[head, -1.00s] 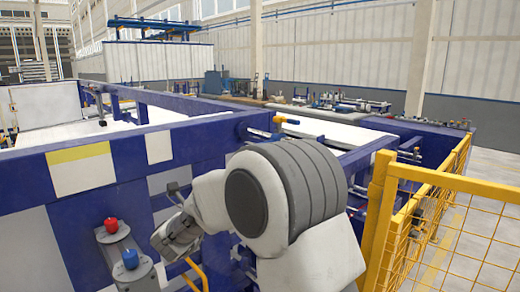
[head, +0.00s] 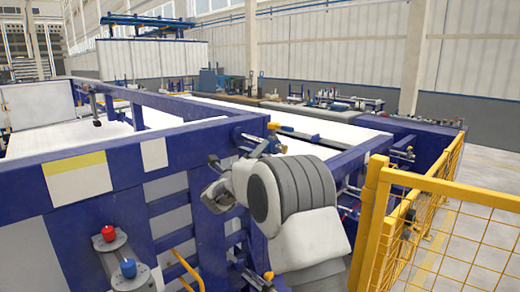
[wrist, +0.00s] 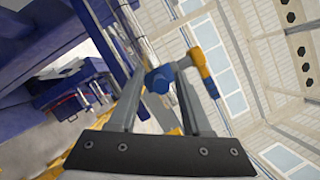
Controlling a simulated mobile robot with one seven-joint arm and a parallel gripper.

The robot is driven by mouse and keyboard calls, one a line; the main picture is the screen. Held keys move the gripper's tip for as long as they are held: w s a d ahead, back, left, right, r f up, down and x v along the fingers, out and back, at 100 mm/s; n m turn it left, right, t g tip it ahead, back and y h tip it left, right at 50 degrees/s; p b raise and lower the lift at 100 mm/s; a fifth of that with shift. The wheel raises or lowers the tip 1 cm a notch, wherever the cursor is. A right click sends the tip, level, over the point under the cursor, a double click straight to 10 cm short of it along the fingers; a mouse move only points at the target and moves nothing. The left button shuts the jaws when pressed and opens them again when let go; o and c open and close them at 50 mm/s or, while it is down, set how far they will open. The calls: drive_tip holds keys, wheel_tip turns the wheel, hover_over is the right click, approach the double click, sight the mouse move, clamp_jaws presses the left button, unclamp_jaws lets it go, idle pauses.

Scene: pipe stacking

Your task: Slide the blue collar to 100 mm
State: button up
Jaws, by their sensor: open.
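A rounded blue piece (wrist: 158,80), which may be the blue collar, shows between my gripper's fingertips (wrist: 160,70) in the wrist view. It adjoins a light rod and a yellow-and-blue part (wrist: 200,62). The fingers are apart, and I cannot tell whether they touch it. In the head view my gripper (head: 218,195) is in front of the blue frame, small and partly hidden by my wrist. No scale or 100 mm mark is readable.
A red knob (head: 108,233) and a blue knob (head: 127,267) sit on a grey plate at the lower left. A blue machine frame (head: 110,150) fills the middle. A yellow mesh fence (head: 430,225) stands on the right, with open floor beyond.

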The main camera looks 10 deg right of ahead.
drive_tip(key=shift+w+d+r, duration=0.1)
drive_tip(key=shift+w+d, duration=0.05)
drive_tip(key=shift+w, duration=0.05)
clamp_jaws()
idle(1.4)
